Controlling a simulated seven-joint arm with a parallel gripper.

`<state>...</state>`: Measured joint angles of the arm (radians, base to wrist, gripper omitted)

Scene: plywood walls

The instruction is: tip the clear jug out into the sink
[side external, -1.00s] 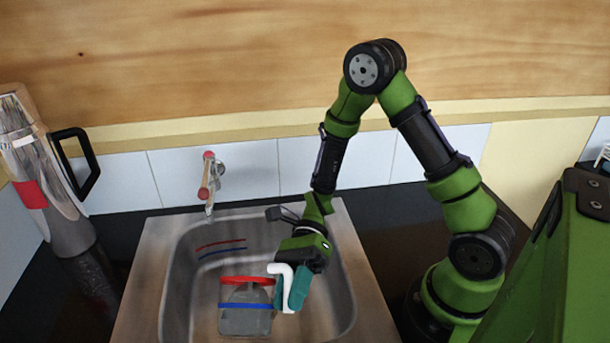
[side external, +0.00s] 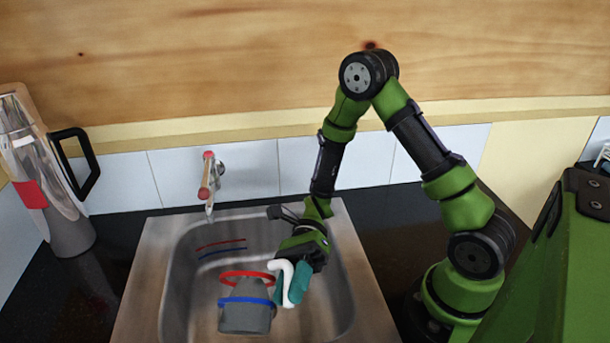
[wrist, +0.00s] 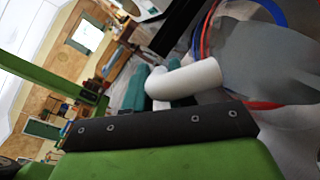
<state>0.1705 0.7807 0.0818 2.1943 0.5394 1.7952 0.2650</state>
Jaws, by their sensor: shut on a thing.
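The clear jug (side external: 246,318) has a red ring near its top, a blue ring lower down and a white handle (side external: 287,284). It is held over the sink basin (side external: 335,300) and looks tilted; the exact angle is hard to tell. Grey content shows inside it, and I see no clear stream leaving it. My gripper (side external: 298,285), with teal fingers, is shut on the handle at the jug's right side. In the wrist view the handle (wrist: 185,80) is beside the teal fingers, and the jug's grey body (wrist: 262,60) fills the upper right.
A faucet (side external: 209,185) stands behind the basin. Red and blue lines mark the basin's back left wall. A steel flask (side external: 40,165) with a black handle stands on the dark counter (side external: 100,285) at the left. The tiled wall (side external: 250,170) closes off the back.

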